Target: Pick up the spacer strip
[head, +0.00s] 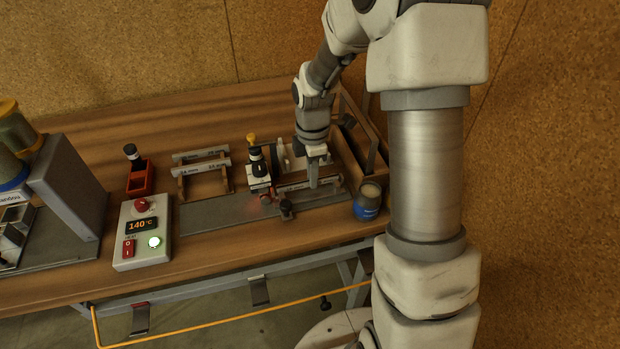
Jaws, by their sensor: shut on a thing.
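My gripper (313,182) points down over the right part of a long grey plate (215,212) on the bench. It is shut on a pale, thin bar that looks like a spacer strip (293,187). The strip lies lengthwise along the plate, and the gripper hides part of it. I cannot tell whether it touches the plate. Two other pale strips with printed marks, a rear one (200,153) and a front one (205,169), rest across a wooden rack (182,188) to the left.
A blue jar (367,203) and wooden tray (373,155) are at right. A control box (143,245) reads 140 °C. A red holder (140,177) stands behind it.

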